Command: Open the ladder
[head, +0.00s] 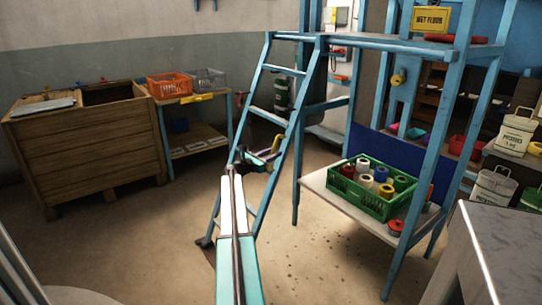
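The ladder (283,70) is light blue, with two slanting rails and several rungs. Its top meets the blue frame of a shelf stand (370,43), and its feet reach the floor to the lower left. My gripper (270,151), dark with purple and yellow parts, is at the lower middle of the ladder, between or in front of its rails. It overlaps the right rail in the picture. I cannot tell whether it touches the ladder, and its fingertips are too small to show whether they hold a rung.
A green crate (357,201) of spools stands on the low shelf right of the ladder. A wooden chest (88,150) and a side table with an orange basket (169,86) stand left. A grey surface (500,240) is at the lower right. Floor left of the ladder is clear.

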